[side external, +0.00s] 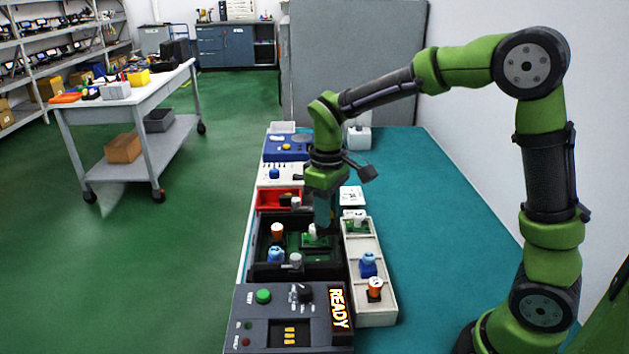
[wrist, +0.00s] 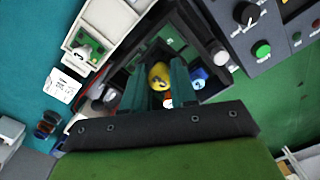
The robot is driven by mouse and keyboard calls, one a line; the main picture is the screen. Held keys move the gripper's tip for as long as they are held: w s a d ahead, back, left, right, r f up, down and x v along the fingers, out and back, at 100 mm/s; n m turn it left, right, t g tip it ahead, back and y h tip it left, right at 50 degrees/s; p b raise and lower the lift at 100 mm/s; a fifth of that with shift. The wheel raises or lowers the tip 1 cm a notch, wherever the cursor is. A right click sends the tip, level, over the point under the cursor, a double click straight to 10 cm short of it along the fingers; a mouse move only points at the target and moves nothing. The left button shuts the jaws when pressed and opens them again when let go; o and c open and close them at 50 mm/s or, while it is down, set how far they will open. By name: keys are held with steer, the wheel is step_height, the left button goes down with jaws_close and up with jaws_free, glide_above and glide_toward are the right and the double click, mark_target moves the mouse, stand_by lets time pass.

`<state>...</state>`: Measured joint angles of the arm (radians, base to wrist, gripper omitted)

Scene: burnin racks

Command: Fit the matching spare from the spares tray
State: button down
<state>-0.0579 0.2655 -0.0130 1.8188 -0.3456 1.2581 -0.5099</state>
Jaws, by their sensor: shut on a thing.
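My gripper (wrist: 158,88) points down over the black rack (side external: 254,245). It is shut on a yellow-topped part (wrist: 159,75) with a dark mark. In the side view this part seems to be the pale-topped one on a green base (side external: 312,233), low inside the rack; whether it is seated is hidden. The rack also holds an orange-and-white part (side external: 277,231), a blue part (side external: 276,255) and a grey-white part (side external: 296,259). The pale spares tray (side external: 377,317) stands right of the rack. It holds a green-based part (side external: 357,218), a blue part (side external: 368,264) and an orange part (side external: 375,288).
A control box (side external: 255,322) with a lit READY display (side external: 338,308) stands in front of the rack. Behind the rack are a red tray (side external: 270,200), a white panel (side external: 272,176) and a blue box (side external: 290,147). The teal bench (side external: 430,220) is clear at right.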

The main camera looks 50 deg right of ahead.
mark_target(319, 228)
steer(key=shift+w+a+m, duration=0.3)
steer(key=shift+w+a, duration=0.15)
steer(key=shift+a, duration=0.25)
steer(key=shift+w+r, duration=0.1)
steer(key=shift+m, duration=0.3)
steer(key=shift+f, duration=4.45)
steer(key=shift+f, duration=0.5)
steer(key=c, duration=0.8)
jaws_free()
steer(key=shift+r, duration=0.15)
steer(key=shift+r, duration=2.4)
